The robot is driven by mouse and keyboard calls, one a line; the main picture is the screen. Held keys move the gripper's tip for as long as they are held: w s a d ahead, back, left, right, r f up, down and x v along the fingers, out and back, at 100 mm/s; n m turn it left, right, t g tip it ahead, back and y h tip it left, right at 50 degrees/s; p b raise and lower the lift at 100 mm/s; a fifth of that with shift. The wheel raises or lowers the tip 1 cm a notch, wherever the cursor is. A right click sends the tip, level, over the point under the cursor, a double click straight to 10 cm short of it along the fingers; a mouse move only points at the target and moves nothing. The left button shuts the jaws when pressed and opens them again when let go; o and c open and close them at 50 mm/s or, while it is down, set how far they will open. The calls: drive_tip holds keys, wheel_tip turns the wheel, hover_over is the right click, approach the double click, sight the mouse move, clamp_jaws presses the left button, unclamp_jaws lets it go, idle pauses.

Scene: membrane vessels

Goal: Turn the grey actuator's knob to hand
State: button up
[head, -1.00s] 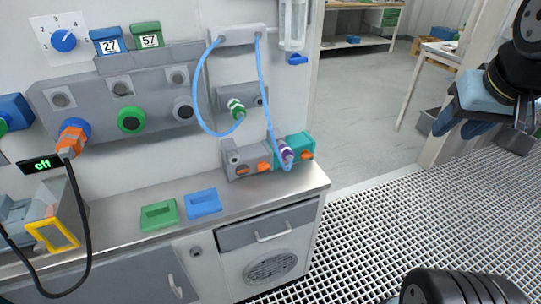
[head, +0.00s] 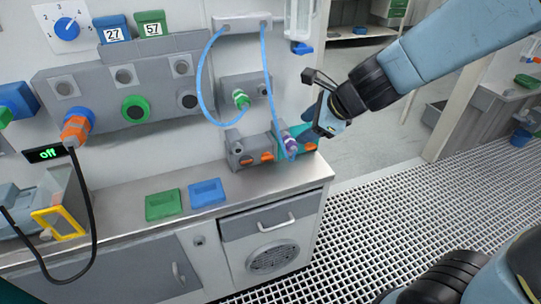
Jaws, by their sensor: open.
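The grey actuator (head: 239,157) sits at the back right of the steel worktop, against the wall panel. It has orange parts low on its front and a small grey knob-like part (head: 233,136) at its upper left. The knob's setting is too small to read. A teal actuator (head: 304,136) stands right beside it, partly covered by my gripper. My gripper (head: 318,122) is open and appears empty. It overlaps the teal actuator in the picture, to the right of the grey one, with no visible contact with the grey one.
Blue tubes (head: 269,90) hang from a grey block to a green connector (head: 241,99) and a purple connector (head: 289,145) near the actuators. A green tray (head: 163,205) and a blue tray (head: 207,192) lie on the worktop (head: 120,203). Grated floor lies to the right.

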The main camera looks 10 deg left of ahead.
drive_tip(key=s+a+f+m+h, duration=0.15)
drive_tip(key=a+f+m, duration=0.25)
drive_tip(key=f+m, duration=0.4)
drive_tip(key=m+h, duration=0.3)
drive_tip(key=m, duration=0.1)
approach(268, 158)
drive_tip(key=shift+g, duration=0.3)
drive_tip(key=shift+x, duration=3.85)
drive_tip(key=shift+w+r, duration=0.1)
drive_tip(key=shift+w, duration=0.05)
drive_tip(key=shift+c, duration=0.2)
